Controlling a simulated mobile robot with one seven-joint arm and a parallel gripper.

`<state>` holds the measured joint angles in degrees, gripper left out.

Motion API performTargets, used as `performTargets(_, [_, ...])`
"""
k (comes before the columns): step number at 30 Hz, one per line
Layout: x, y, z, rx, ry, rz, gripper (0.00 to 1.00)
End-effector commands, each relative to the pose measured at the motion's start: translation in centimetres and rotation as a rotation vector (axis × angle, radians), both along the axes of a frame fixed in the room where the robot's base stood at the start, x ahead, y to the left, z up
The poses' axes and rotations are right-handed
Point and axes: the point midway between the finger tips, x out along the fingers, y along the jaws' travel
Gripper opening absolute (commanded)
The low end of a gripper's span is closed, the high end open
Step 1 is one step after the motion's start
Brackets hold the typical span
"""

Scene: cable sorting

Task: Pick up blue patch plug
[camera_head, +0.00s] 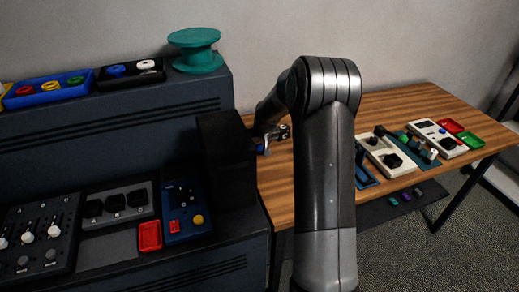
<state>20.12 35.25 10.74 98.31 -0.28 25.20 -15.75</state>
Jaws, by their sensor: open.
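My arm fills the middle of the view and bends down to the left, where my gripper (265,143) is low over the left end of the wooden table, beside a black box. The gripper is small and partly hidden by the box and my arm; its jaws are open. A small blue piece (260,149) shows at the fingertips; I cannot tell whether it is the blue patch plug or whether it touches the fingers. Another blue piece (116,71) lies in a black tray (103,83) on the upper shelf at left, well away from the gripper.
The black box (226,165) stands close to the gripper's left. A blue tray (20,101), a teal spool (196,50), a red tray (150,236) and control panels (40,240) sit on the dark cabinet. White devices (391,155) occupy the right of the wooden table (400,101).

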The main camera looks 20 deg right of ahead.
Motion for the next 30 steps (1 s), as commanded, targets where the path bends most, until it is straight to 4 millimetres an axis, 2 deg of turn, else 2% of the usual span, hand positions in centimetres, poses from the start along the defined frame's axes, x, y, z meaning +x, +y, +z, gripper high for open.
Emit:
performTargets(5, [0.01, -0.02, 0.06, 0.0, 0.0, 0.0, 0.49])
performTargets(22, [0.0, -0.02, 0.08, 0.0, 0.0, 0.0, 0.03])
performTargets(30, [0.01, -0.02, 0.22, 0.0, -0.001, 0.0, 0.02])
